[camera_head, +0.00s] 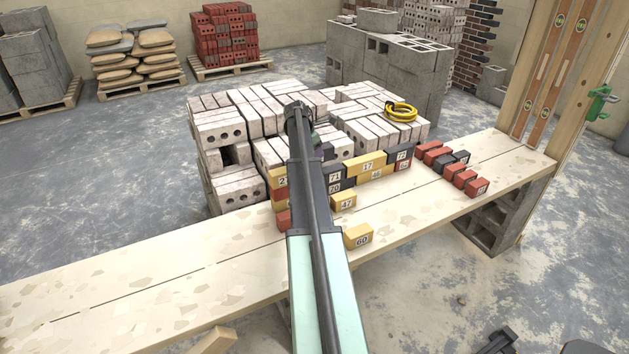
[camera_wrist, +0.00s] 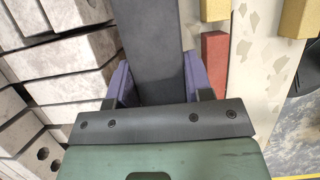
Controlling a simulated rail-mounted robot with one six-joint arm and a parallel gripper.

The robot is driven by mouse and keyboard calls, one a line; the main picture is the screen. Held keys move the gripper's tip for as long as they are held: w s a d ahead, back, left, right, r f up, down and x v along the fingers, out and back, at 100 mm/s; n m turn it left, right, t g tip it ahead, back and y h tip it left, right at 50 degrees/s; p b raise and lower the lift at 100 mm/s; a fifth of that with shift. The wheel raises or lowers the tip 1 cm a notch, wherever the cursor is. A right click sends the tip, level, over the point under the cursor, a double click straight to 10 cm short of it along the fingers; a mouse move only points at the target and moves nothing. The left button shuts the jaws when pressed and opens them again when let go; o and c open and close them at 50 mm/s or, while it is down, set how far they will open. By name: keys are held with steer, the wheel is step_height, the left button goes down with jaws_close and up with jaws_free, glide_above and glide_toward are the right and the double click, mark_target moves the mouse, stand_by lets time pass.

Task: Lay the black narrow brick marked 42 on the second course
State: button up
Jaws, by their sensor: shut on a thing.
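My gripper (camera_wrist: 157,80) is shut on a dark, nearly black brick (camera_wrist: 150,35), gripped between its purple finger pads in the wrist view. The number on this brick does not show. A two-course row of bricks stands along the back of the plank. Its upper course shows a yellow brick partly hidden by my arm (camera_head: 278,178), a black brick marked 71 (camera_head: 333,172), a yellow brick marked 17 (camera_head: 367,165) and a black brick at the right end (camera_head: 402,152). My arm hides part of the row.
Loose yellow bricks marked 47 (camera_head: 343,201) and 60 (camera_head: 358,236) lie on the plank (camera_head: 150,260). Several red and black bricks lie at its right. Pale brick stacks (camera_head: 240,120) stand close behind, with a yellow coil (camera_head: 401,111) on top. The plank's left is clear.

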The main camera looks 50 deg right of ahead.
steer(key=shift+f, duration=0.45)
step_height(320, 180, down, 5)
steer(key=b, duration=0.4)
steer(key=shift+r, duration=0.45)
steer(key=shift+f, duration=0.1)
steer(key=o, duration=1.3)
steer(key=shift+o, duration=0.2)
